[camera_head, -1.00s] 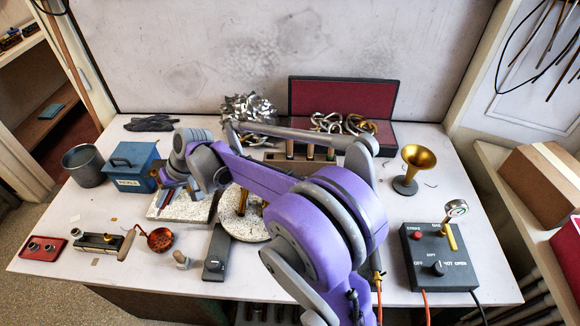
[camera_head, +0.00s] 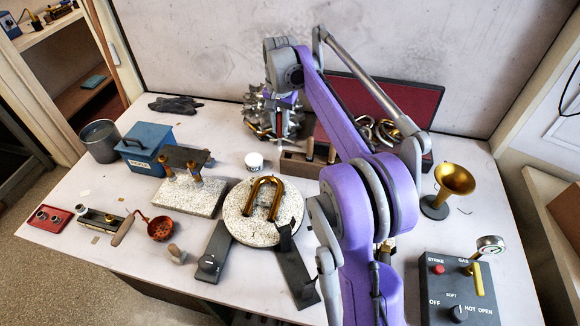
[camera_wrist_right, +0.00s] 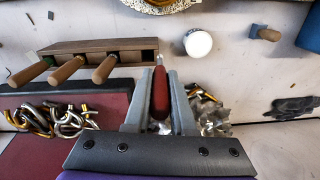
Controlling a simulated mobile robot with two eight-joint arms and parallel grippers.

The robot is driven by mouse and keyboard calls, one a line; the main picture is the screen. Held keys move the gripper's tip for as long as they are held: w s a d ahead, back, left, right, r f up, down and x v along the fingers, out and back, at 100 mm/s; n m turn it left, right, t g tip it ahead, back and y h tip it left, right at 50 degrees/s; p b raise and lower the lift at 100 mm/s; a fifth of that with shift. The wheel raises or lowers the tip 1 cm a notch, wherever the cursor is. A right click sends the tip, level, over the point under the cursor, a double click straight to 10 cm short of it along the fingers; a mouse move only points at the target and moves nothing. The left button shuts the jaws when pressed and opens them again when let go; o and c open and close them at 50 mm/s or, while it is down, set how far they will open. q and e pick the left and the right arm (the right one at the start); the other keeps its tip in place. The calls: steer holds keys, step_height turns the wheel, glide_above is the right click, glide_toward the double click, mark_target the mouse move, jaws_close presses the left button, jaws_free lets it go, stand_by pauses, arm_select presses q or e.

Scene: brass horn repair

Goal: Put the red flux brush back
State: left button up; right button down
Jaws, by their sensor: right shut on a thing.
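The red flux brush (camera_wrist_right: 160,95) has a red handle with a pale metal end. My right gripper (camera_wrist_right: 162,105) is shut on its handle, with a grey finger on each side. In the head view my right gripper (camera_head: 283,103) hangs at the back of the table, in front of the silvery metal pile. A wooden rack (camera_wrist_right: 80,47) holds several wooden-handled tools in the wrist view. The brush's metal end is by the rack's right end, where a dark opening shows; I cannot tell whether they touch. The rack (camera_head: 297,167) is partly hidden by my arm in the head view. My left gripper is out of view.
A white-lidded jar (camera_head: 254,160) stands left of the rack. The silvery pile (camera_head: 258,118) and red-lined case (camera_head: 400,98) are behind and beside it. A brass U-shaped tube (camera_head: 263,198) lies on the round speckled plate (camera_head: 240,226).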

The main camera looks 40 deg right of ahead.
step_height(320, 180, down, 9)
steer(key=d+m, duration=0.1)
steer(key=d, duration=0.1)
steer(key=shift+s+g+b, duration=0.3)
steer(key=shift+s+b, duration=0.1)
steer(key=shift+s, duration=0.05)
steer(key=c, duration=1.2)
jaws_free()
steer(key=shift+f, duration=0.2)
steer(key=o, duration=0.4)
steer(key=shift+o, duration=0.2)
steer(key=shift+r, duration=0.1)
step_height(320, 180, up, 12)
steer(key=p, duration=0.1)
steer(key=shift+r, duration=0.15)
